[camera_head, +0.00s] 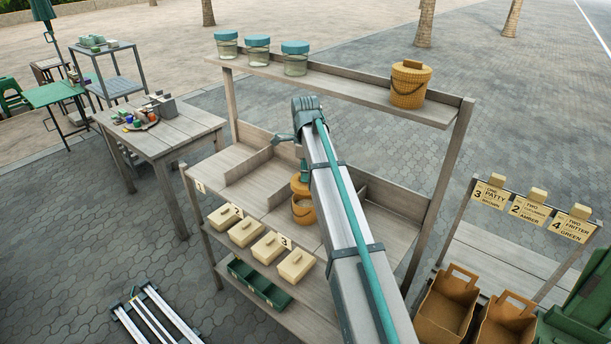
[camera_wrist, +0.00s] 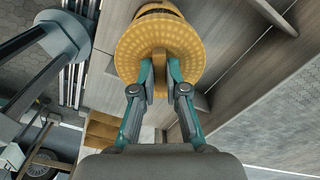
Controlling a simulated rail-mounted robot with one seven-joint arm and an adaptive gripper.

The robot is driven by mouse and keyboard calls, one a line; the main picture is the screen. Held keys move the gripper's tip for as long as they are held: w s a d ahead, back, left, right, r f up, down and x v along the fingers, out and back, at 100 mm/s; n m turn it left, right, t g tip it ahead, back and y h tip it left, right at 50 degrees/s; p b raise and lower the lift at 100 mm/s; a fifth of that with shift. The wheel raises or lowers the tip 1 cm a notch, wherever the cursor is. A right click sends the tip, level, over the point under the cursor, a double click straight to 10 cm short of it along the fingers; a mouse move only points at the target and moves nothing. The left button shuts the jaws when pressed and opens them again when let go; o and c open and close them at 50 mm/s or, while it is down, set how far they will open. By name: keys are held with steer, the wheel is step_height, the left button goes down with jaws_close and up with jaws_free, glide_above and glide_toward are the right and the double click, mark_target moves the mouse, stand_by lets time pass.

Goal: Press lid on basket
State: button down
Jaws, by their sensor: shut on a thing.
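My gripper (camera_wrist: 159,72) points down and is shut on the knob of a round yellow-orange woven lid (camera_wrist: 137,48). In the head view the lid (camera_head: 298,187) is at the top of a small woven basket (camera_head: 304,211), shifted a little to its far left side. The basket stands on the middle shelf board. In the wrist view a sliver of the basket (camera_wrist: 156,7) shows past the lid's edge. The lid hides most of the basket there. I cannot tell whether lid and rim touch. My arm covers part of the gripper in the head view.
A lidded basket (camera_head: 410,86) and several teal-topped jars (camera_head: 257,50) stand on the top shelf. Low dividers (camera_head: 250,160) split the middle shelf. Several cream boxes (camera_head: 268,245) sit in front, lower down. Paper bags (camera_head: 447,302) stand at the right.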

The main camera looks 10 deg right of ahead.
steer(key=shift+s+d+f+b, duration=0.1)
steer(key=shift+f+b, duration=0.2)
steer(key=shift+f, duration=0.2)
steer(key=shift+f+b, duration=0.95)
steer(key=shift+f, duration=1.25)
steer(key=shift+f+p, duration=0.4)
steer(key=shift+f, duration=0.15)
stand_by(1.2)
steer(key=c, duration=1.1)
jaws_free()
steer(key=shift+o, duration=0.2)
steer(key=o, duration=0.4)
steer(key=shift+r, duration=0.1)
